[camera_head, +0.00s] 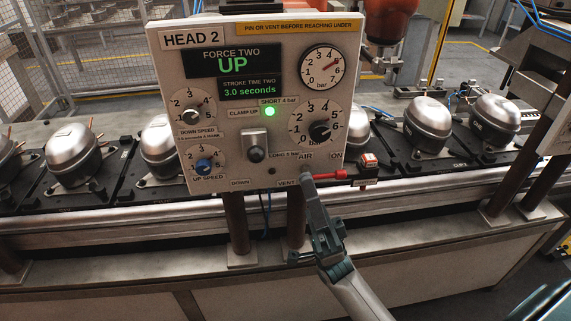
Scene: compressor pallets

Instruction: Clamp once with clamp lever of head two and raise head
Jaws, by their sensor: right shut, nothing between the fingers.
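The HEAD 2 panel (215,75) fills the upper middle of the head view. Its display (232,60) reads FORCE TWO UP, and a smaller display (250,90) reads 3.0 seconds. The clamp lever (256,153) has a dark ball knob below a metal plate, between the labels CLAMP UP and DOWN. A green lamp (269,111) glows beside CLAMP UP. My right gripper (307,176) is shut and empty, its tip at the panel's lower edge, right of and below the lever. Whether it touches the panel is unclear. My left gripper is out of view.
A red air valve handle (331,175) lies just right of my right gripper's tip. The panel also carries a gauge (323,67), a pressure knob (320,131) and two speed knobs. Several compressors, one at the right (428,121), stand on dark pallets along the conveyor behind.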

